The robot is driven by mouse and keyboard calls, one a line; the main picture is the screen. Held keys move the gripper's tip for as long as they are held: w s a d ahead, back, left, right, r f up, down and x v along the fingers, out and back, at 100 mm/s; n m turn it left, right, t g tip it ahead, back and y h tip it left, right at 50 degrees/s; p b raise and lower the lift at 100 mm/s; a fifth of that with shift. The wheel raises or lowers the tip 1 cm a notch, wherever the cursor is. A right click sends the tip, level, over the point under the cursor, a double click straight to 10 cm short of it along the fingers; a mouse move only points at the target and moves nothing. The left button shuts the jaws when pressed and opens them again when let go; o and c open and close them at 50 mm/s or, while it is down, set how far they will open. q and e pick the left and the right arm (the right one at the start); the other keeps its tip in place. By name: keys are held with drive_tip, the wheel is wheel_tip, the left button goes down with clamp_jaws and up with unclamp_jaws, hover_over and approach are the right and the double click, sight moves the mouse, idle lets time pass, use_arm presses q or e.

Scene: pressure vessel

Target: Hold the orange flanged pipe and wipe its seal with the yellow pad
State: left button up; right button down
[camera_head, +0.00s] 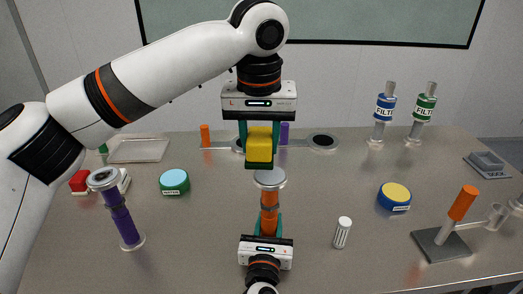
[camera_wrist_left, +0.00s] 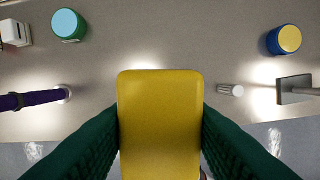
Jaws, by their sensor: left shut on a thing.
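The yellow pad (camera_head: 259,146) is clamped between the teal fingers of my left gripper (camera_head: 259,150). It fills the middle of the left wrist view (camera_wrist_left: 160,120). In the head view the pad is just above the grey top flange of the orange flanged pipe (camera_head: 269,200); I cannot tell whether they touch. The pipe is upright, and its lower end is hidden behind my right gripper (camera_head: 268,224). The right gripper's teal fingers sit close on both sides of the pipe's orange body.
A purple flanged pipe (camera_head: 119,214) stands at left, near a green pot with a light-blue top (camera_head: 174,182). At right are a small white-capped jar (camera_head: 342,232), a blue pot with a yellow top (camera_head: 394,196) and an orange-handled stand (camera_head: 441,245). Two filters (camera_head: 383,113) stand behind.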

use_arm(q)
drive_tip(key=shift+r, duration=2.15)
use_arm(e)
drive_tip(key=c, duration=0.9)
unclamp_jaws()
drive_tip(key=s, duration=0.4)
drive_tip(key=s+a, duration=0.1)
drive_tip(key=s, duration=0.3)
drive_tip(key=s+a, duration=0.1)
drive_tip(key=s, duration=0.3)
drive_tip(key=shift+a, duration=0.1)
